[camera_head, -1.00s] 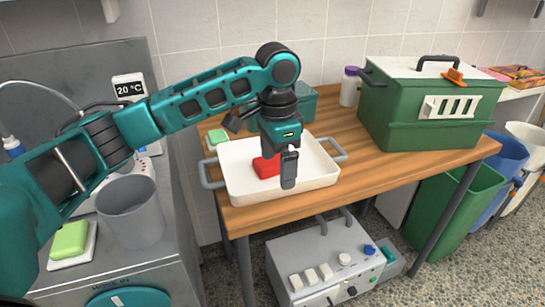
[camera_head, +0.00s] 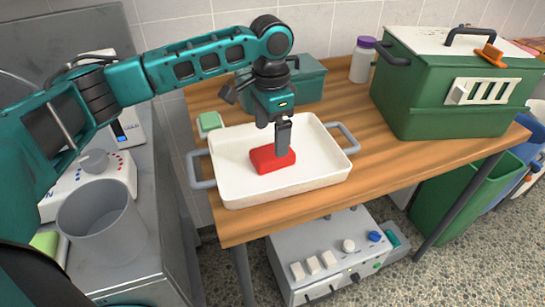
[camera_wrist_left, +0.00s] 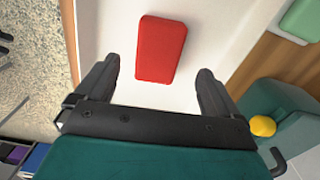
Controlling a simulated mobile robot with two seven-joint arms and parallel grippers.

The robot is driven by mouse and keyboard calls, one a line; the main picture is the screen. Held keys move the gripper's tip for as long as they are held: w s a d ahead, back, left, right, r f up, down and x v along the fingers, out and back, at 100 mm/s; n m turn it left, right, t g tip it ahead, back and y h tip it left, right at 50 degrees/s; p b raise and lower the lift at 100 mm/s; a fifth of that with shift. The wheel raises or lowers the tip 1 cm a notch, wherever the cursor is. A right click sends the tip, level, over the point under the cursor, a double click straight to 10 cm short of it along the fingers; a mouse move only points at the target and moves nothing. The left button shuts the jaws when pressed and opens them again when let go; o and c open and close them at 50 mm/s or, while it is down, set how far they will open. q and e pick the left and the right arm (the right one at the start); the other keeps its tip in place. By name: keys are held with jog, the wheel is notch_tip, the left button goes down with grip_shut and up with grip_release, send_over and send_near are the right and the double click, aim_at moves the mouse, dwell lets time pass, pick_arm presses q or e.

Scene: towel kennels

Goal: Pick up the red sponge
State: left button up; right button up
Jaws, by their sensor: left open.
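The red sponge (camera_head: 272,159) lies flat in the white tray (camera_head: 232,192), which has grey handles and stands on the wooden table. My left gripper (camera_head: 283,140) is over the tray, close to the sponge, with its fingers pointing down. In the left wrist view the red sponge (camera_wrist_left: 160,48) lies ahead of the two spread fingers of the left gripper (camera_wrist_left: 156,88), roughly centred between them. Nothing is held. My right gripper is not in view.
A green kennel-like box (camera_head: 425,95) with a white lid stands at the right of the table, beside a purple-capped bottle (camera_head: 362,60). A teal box (camera_head: 310,80) and a green sponge (camera_head: 209,122) are behind the tray. A grey bucket (camera_head: 100,225) stands on the left counter.

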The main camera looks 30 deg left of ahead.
aim_at(272, 151)
pick_arm(q)
jog(key=shift+d+f+b, duration=0.15)
jog(key=shift+f+b, duration=0.2)
jog(key=shift+f, duration=2.75)
jog(key=shift+c, duration=0.4)
jog(key=c, duration=0.9)
jog(key=shift+c, duration=0.2)
jog(key=shift+r, duration=0.1)
notch_tip(272, 151, up, 20)
jog(key=p, duration=0.2)
jog(key=shift+p, duration=0.3)
